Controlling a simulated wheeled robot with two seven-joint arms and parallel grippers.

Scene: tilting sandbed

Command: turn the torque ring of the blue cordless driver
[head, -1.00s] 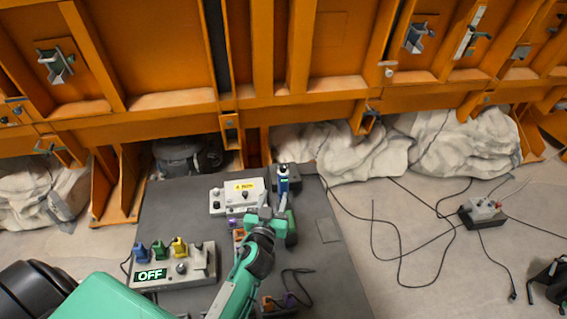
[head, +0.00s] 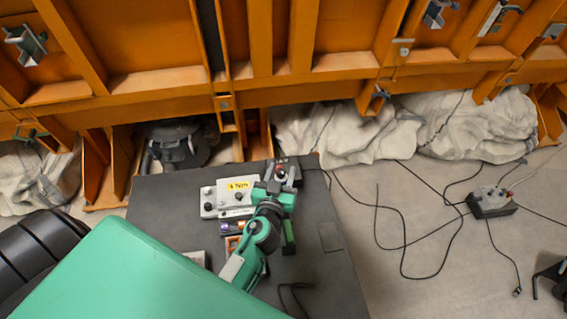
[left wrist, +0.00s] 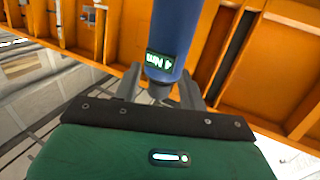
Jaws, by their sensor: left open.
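The blue cordless driver (left wrist: 178,35) shows in the left wrist view as a blue cylinder with a green label reading "4 Nm", seen upside down. A short dark grey ring (left wrist: 159,90) sits at its near end. My left gripper (left wrist: 162,88) is open, with one finger on each side of this end. Whether the fingers touch it, I cannot tell. In the head view my left gripper (head: 279,182) is at the far end of the dark table and hides most of the driver. My right gripper is not in view.
A white box with a yellow label (head: 226,196) stands just left of the gripper on the dark table (head: 160,200). A green object (head: 289,237) lies to its right. The orange steel frame (head: 340,85) rises behind. Cables and a power strip (head: 493,202) lie on the floor at right.

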